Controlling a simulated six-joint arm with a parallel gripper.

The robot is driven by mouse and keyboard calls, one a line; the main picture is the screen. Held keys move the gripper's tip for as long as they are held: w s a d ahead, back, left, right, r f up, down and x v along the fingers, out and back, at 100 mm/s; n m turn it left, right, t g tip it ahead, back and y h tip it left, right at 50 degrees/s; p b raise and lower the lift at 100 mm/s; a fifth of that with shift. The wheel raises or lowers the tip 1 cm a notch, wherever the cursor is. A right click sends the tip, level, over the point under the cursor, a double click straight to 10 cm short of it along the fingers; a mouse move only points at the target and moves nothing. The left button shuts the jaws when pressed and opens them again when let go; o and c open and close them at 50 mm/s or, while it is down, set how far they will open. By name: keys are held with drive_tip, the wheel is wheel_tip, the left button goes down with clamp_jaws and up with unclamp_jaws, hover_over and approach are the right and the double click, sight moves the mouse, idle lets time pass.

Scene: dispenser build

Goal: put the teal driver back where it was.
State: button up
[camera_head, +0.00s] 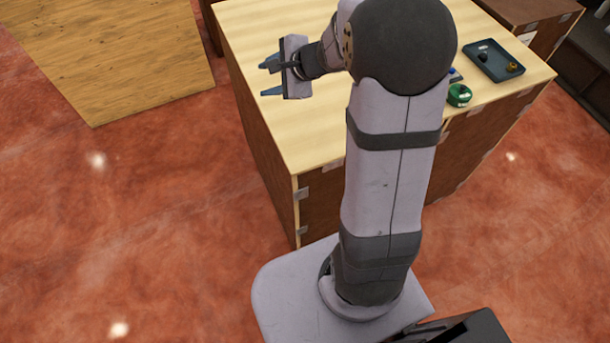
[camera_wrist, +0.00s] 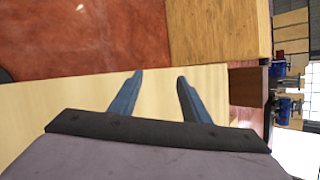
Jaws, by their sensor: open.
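My gripper (camera_head: 270,76) is open and empty above the left part of the light wooden bench top (camera_head: 300,135). Its two blue fingers point left in the head view. In the wrist view the gripper (camera_wrist: 158,85) shows its fingers apart with nothing between them. I cannot make out a teal driver in either view; my arm hides part of the bench top.
A dark blue-grey tray (camera_head: 488,73) with small dark and orange items lies at the bench's right. A green round object (camera_head: 459,95) stands near the front edge, beside a small blue item (camera_head: 452,71). Another wooden surface (camera_head: 110,50) is at upper left, across a floor gap.

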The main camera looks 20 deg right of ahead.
drive_tip(key=s+a+f+n+g, duration=0.2)
drive_tip(key=s+a+n+g, duration=0.15)
drive_tip(key=s+n, duration=0.35)
drive_tip(key=s+a+f+n+g, duration=0.3)
drive_tip(key=s+a+n, duration=0.1)
drive_tip(key=s, duration=0.6)
drive_tip(key=s+d+f+n+g+h, duration=0.2)
drive_tip(key=s+d+n+h, duration=0.2)
drive_tip(key=s+n, duration=0.4)
drive_tip(key=s, duration=0.2)
drive_tip(key=shift+s+d, duration=0.4)
drive_tip(key=shift+f+b, duration=0.35)
drive_tip(key=shift+f, duration=0.1)
wheel_tip(320, 180, down, 25)
drive_tip(key=b, duration=2.5)
